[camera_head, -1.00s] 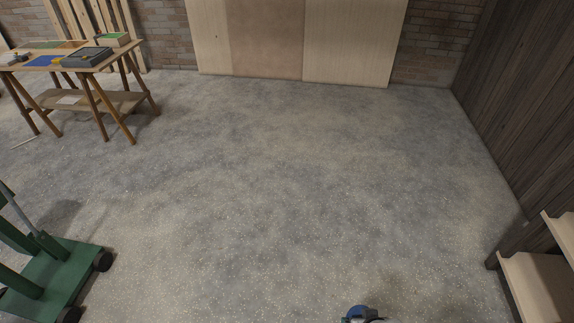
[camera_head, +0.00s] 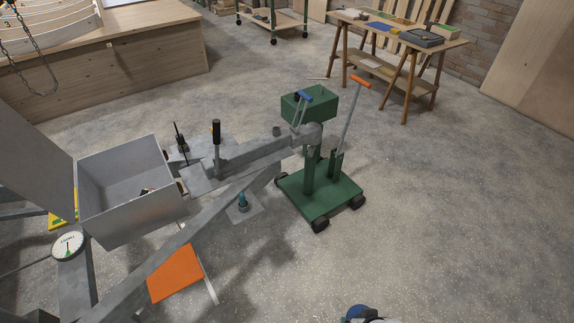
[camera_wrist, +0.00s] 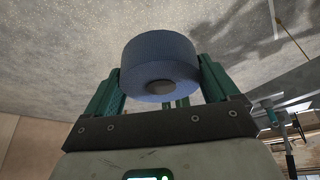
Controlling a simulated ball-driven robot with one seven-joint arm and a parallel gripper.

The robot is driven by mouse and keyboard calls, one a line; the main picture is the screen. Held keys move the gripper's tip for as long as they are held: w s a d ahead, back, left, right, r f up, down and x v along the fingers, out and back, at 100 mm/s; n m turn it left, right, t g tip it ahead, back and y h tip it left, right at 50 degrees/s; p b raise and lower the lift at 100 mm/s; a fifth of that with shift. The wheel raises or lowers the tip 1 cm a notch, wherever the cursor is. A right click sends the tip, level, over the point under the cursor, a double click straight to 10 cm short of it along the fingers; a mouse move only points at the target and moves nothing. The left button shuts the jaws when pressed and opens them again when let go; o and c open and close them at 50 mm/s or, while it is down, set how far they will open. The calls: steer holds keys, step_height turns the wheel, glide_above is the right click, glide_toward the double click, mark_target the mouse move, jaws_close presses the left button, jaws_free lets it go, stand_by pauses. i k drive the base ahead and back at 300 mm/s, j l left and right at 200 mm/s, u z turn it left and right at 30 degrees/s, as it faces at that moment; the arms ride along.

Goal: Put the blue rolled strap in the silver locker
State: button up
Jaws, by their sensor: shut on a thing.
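The blue rolled strap (camera_wrist: 158,62) is a ribbed blue roll with a dark hole in its middle. In the wrist view my gripper (camera_wrist: 160,80) is shut on it, with green fingers on both sides. In the head view the strap (camera_head: 355,312) shows at the bottom edge, partly cut off, over bare floor. The silver locker (camera_head: 140,215) is an open grey metal box on the trailer's drawbar at left. Its lid (camera_head: 35,145) is swung up to the left. A small dark and pale item (camera_head: 147,190) lies inside. My gripper is right of the locker, apart from it.
A green wheeled stand (camera_head: 318,190) is at the drawbar's front end. A worktable (camera_head: 400,40) stands behind. The floor at right is clear.

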mark_target(132, 188)
steer(key=i+j+u, duration=0.1)
steer(key=j, duration=0.3)
steer(key=i+j+u, duration=0.1)
steer(key=j, duration=0.3)
steer(key=i+j+u, duration=0.1)
steer(key=j, duration=0.25)
steer(key=i+j, duration=0.25)
steer(key=i+j+u, duration=0.15)
steer(key=j, duration=0.35)
steer(key=i+j+u, duration=0.1)
steer(key=j, duration=0.25)
steer(key=i, duration=0.05)
